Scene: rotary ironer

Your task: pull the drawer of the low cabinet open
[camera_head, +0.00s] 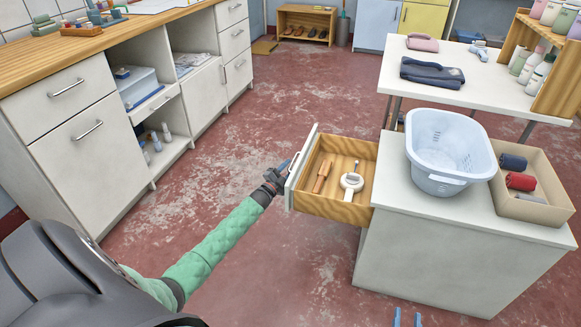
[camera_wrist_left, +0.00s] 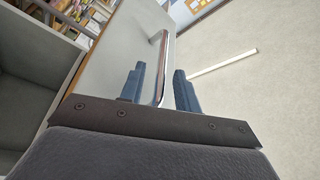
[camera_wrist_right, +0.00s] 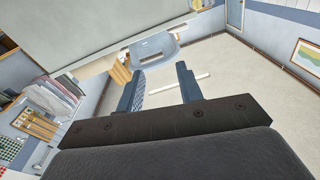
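The low cabinet (camera_head: 450,270) is white and stands at the right. Its drawer (camera_head: 330,210) stands pulled out to the left, with a wooden inside. A wooden-handled tool (camera_head: 322,177) and a white round object (camera_head: 351,183) lie in it. My left gripper (camera_head: 276,180) is at the drawer front. In the left wrist view, its fingers (camera_wrist_left: 160,92) straddle the metal handle (camera_wrist_left: 160,70), with gaps visible at both sides of the bar. My right gripper (camera_head: 408,318) shows only its blue tips at the bottom edge. In the right wrist view its fingers (camera_wrist_right: 161,88) are apart and empty.
A pale blue basin (camera_head: 450,150) and a beige box (camera_head: 535,190) with rolls stand on the cabinet. A white table (camera_head: 480,85) stands behind it. A wood-topped counter (camera_head: 110,40) runs along the left. The red floor (camera_head: 230,130) between is clear.

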